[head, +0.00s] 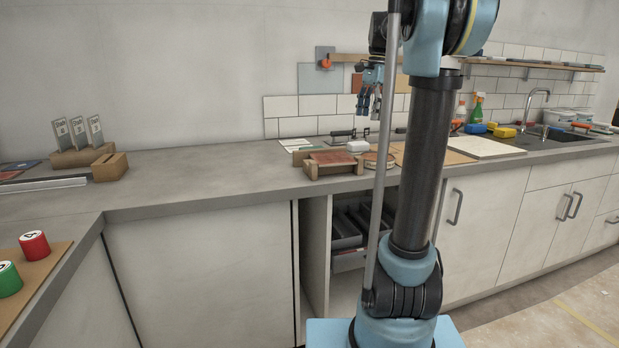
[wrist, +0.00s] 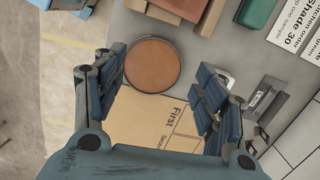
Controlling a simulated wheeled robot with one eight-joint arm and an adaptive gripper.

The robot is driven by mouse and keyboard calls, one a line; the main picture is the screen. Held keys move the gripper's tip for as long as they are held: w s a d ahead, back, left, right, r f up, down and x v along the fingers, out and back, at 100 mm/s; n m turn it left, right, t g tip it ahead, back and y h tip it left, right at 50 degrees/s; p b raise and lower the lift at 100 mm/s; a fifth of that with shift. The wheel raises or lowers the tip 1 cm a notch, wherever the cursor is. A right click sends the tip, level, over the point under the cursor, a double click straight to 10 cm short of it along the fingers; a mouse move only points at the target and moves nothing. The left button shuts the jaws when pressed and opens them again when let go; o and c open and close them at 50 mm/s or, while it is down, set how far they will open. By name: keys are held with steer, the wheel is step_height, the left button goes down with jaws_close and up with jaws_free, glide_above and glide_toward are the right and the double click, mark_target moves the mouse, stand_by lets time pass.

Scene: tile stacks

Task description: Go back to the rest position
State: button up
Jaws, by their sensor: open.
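My gripper (head: 368,102) is raised above the counter near the wall tiles in the head view, partly beside my own arm. In the wrist view my gripper (wrist: 160,98) has its two blue-padded fingers spread wide with nothing between them. Below it lie a round brown-orange disc (wrist: 152,65) and a tan board (wrist: 150,118) with the printed word "First". In the head view the round disc (head: 379,160) sits on the counter, just right of a wooden holder (head: 318,171) with reddish tiles.
The counter (head: 200,175) is clear at its middle left. Card stands (head: 82,157) and a wooden block (head: 109,167) stand at left. Red (head: 34,244) and green (head: 9,279) cylinders are at near left. An open drawer (head: 347,258) shows under the counter. A sink (head: 560,137) is far right.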

steer(key=s+a+f+n+t+h, duration=0.1)
steer(key=s+f+n, duration=1.2)
steer(key=s+f, duration=1.9)
steer(key=shift+s+f+n+t, duration=0.3)
steer(key=shift+f+t, duration=0.4)
steer(key=shift+f, duration=0.1)
steer(key=shift+w+a+f, duration=0.1)
steer(key=shift+w+f, duration=0.1)
steer(key=shift+w, duration=0.25)
